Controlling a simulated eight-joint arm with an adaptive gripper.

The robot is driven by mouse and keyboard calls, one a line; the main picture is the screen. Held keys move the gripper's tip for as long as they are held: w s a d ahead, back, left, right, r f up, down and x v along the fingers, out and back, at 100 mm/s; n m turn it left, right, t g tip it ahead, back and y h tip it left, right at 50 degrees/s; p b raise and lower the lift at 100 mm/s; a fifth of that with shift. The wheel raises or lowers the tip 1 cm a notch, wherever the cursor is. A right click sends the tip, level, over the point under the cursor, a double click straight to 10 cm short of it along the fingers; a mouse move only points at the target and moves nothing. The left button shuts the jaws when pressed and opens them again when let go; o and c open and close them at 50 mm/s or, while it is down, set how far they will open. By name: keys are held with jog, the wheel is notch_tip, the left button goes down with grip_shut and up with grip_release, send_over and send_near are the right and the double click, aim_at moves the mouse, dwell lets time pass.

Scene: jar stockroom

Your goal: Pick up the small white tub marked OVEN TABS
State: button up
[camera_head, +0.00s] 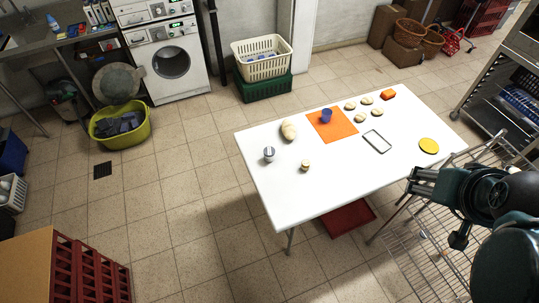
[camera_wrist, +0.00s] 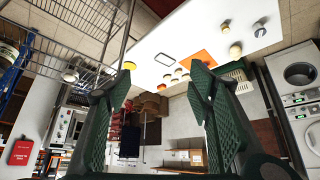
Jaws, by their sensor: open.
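A small white tub-like container with a grey band (camera_head: 269,154) stands upright near the left end of the white table (camera_head: 290,190). A smaller cream container (camera_head: 305,165) stands to its right. No lettering is readable, so I cannot tell which is marked OVEN TABS. In the wrist view, the greyish container (camera_wrist: 259,29) and the cream one (camera_wrist: 225,28) show at upper right, far off. My gripper (camera_head: 412,181) is at the table's right front side, well away from both. Its fingers are spread with nothing between them in the wrist view (camera_wrist: 160,88).
A wire rack (camera_head: 425,265) stands near my arm.

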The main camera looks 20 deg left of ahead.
jog(key=shift+w+a, duration=0.1)
jog(key=w+a+f+m+g+y+b, duration=0.1)
jog(key=w+a+f+m+g+b, duration=0.15)
jog(key=w+a, duration=0.9)
jog(key=m+g+h+b, duration=0.1)
jog(key=m+g+b, duration=0.45)
jog(key=b, duration=0.35)
send_over(269, 151)
jog(key=shift+t, duration=0.4)
jog(key=f, duration=3.8)
jog(key=shift+w+d+f, duration=0.15)
jog(key=shift+d, duration=0.1)
jog(key=shift+a+f, duration=0.2)
jog(key=shift+f, duration=0.05)
jog(key=shift+f, duration=0.1)
jog(key=shift+f, duration=1.2)
